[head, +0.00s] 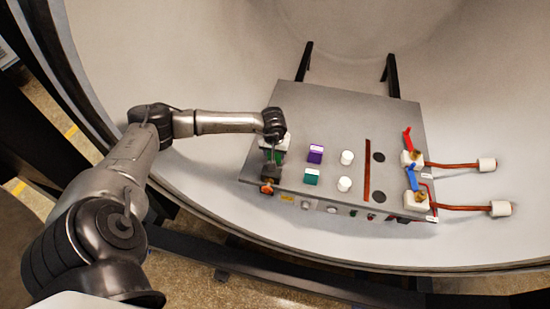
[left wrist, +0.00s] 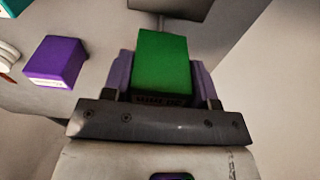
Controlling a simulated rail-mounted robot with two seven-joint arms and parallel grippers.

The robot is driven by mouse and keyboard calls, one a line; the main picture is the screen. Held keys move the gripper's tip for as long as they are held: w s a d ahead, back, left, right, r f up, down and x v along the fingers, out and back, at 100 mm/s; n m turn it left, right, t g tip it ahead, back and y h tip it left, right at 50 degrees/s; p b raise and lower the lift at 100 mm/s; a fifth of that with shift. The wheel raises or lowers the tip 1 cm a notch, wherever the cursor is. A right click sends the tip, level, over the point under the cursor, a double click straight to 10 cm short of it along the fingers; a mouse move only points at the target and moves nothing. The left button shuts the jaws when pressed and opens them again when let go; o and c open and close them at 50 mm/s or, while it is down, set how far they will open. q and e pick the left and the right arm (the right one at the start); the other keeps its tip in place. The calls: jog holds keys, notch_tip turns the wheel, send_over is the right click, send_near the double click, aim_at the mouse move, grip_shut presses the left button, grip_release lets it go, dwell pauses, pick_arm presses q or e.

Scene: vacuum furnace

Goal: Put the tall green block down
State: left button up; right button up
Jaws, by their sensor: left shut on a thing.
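The tall green block (left wrist: 164,62) sits between the two fingers of my left gripper (left wrist: 165,88) in the left wrist view. The gripper is shut on it. In the head view my left gripper (head: 273,145) is over the left side of the grey panel box (head: 330,112), and the green block is mostly hidden beneath it. I cannot tell whether the block touches the panel. My right gripper does not show.
On the panel are a purple block (head: 315,154), a teal-green block (head: 311,177) and two white cylinders (head: 347,157). A red slot (head: 367,170) and dark round holes lie further right. Red (head: 408,138) and blue (head: 412,176) handles stand at the right edge, with copper pipes beyond.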

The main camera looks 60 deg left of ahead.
pick_arm(q)
jog(key=shift+f, duration=1.95)
jog(key=shift+f, duration=0.15)
jog(key=o, duration=1.1)
